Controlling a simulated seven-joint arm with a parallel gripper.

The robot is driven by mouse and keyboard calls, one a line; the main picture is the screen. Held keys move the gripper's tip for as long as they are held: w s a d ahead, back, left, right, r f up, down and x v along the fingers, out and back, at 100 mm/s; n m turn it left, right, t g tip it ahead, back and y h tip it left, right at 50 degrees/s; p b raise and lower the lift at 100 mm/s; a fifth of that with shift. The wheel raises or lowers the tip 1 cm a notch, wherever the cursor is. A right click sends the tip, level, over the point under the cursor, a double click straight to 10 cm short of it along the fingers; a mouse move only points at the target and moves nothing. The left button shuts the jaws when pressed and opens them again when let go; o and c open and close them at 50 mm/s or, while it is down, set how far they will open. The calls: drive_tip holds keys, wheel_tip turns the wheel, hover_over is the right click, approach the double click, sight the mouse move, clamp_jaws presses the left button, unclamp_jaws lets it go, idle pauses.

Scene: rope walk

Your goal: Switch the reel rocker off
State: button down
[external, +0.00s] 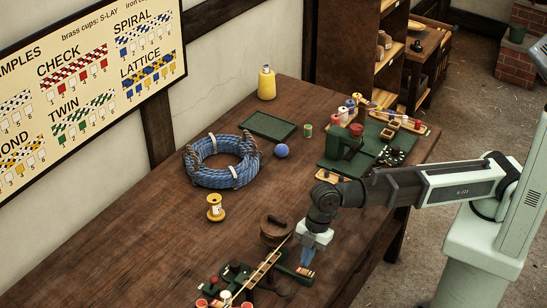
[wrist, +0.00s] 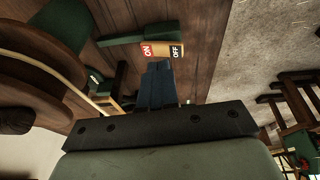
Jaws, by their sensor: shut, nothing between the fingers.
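The reel rocker (wrist: 163,50) sits on a green block in the wrist view, with a red ON half at left and a black OFF half at right. Which half is pressed down I cannot tell. In the external view the rocker (external: 305,272) is a small reddish patch under my gripper, at the table's front. My gripper (wrist: 160,66) is shut and empty. Its dark blue fingertips are close to the rocker, below it in the wrist picture; I cannot tell whether they touch. It also shows in the external view (external: 306,265), pointing down.
The green reel machine (external: 238,278) with a wooden bar and a brown drum (external: 277,231) stands left of my gripper. A rope coil (external: 222,161), a yellow spool (external: 215,207) and a second green machine (external: 345,142) stand farther back. The table's left middle is clear.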

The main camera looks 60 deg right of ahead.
drive_tip(key=s+v, duration=0.1)
drive_tip(key=v, duration=1)
drive_tip(key=shift+s+a+r, duration=0.15)
drive_tip(key=shift+s+r, duration=0.1)
drive_tip(key=shift+s, duration=0.05)
drive_tip(key=w, duration=0.1)
drive_tip(key=w+g, duration=0.1)
drive_tip(key=w, duration=0.1)
drive_tip(key=shift+r+g, duration=0.3)
drive_tip(key=shift+r, duration=0.05)
drive_tip(key=shift+f, duration=0.1)
drive_tip(key=x, duration=1.2)
drive_tip(key=shift+s+d, duration=0.15)
drive_tip(key=shift+d, duration=0.25)
drive_tip(key=shift+s+f, duration=0.2)
drive_tip(key=shift+f, duration=0.75)
